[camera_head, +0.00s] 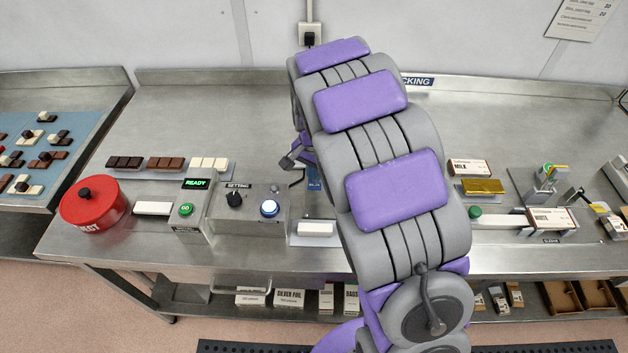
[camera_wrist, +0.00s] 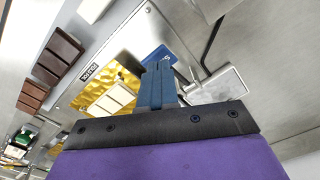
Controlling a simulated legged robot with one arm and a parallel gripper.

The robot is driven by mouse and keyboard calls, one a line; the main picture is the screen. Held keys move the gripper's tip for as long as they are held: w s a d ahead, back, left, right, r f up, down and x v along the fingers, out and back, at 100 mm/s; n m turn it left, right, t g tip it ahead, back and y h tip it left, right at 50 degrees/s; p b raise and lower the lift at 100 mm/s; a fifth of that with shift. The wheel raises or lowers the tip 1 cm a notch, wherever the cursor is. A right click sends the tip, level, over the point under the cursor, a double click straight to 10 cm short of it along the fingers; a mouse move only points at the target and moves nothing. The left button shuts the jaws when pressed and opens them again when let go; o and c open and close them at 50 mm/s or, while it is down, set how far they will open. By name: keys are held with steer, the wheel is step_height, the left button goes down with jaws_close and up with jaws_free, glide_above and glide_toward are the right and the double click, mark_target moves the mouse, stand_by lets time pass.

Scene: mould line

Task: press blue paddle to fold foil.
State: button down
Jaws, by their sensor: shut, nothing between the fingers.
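In the wrist view my gripper (camera_wrist: 158,68) is shut, with nothing held between its slim blue-grey fingers. A bright blue piece with white marks (camera_wrist: 157,53) lies just behind the fingertips. I cannot tell whether it is the paddle or a label, or whether the fingers touch it. Crumpled gold foil (camera_wrist: 92,77) lies left of the fingers, with a cream bar (camera_wrist: 112,100) on it. In the head view my gripper (camera_head: 290,160) shows small beside my arm, which hides most of the foil spot. A blue patch (camera_head: 314,183) shows beside the arm.
A grey box with a knob and lit button (camera_head: 250,214) stands left of the arm, beside the READY box (camera_head: 192,228). A red pot (camera_head: 92,205) sits farther left. Chocolate bars (camera_head: 165,163) lie behind. Cartons and a gold bar (camera_head: 484,187) lie right.

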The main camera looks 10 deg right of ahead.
mark_target(314, 188)
steer(key=shift+f, duration=0.2)
stand_by(0.3)
steer(key=shift+f, duration=2.7)
steer(key=shift+r+p, duration=2.25)
steer(key=shift+r, duration=2.85)
steer(key=shift+s+r, duration=0.25)
steer(key=shift+s, duration=0.1)
steer(key=s+r+n, duration=0.3)
steer(key=s, duration=0.8)
steer(key=s+r+n+g, duration=0.1)
steer(key=s+r+n, duration=0.2)
steer(key=s, duration=0.8)
steer(key=s+r+n, duration=0.3)
steer(key=s+r, duration=0.1)
steer(key=s, duration=0.8)
steer(key=shift+d+r+g, duration=0.15)
steer(key=shift+d+g, duration=0.05)
steer(key=shift+g, duration=0.2)
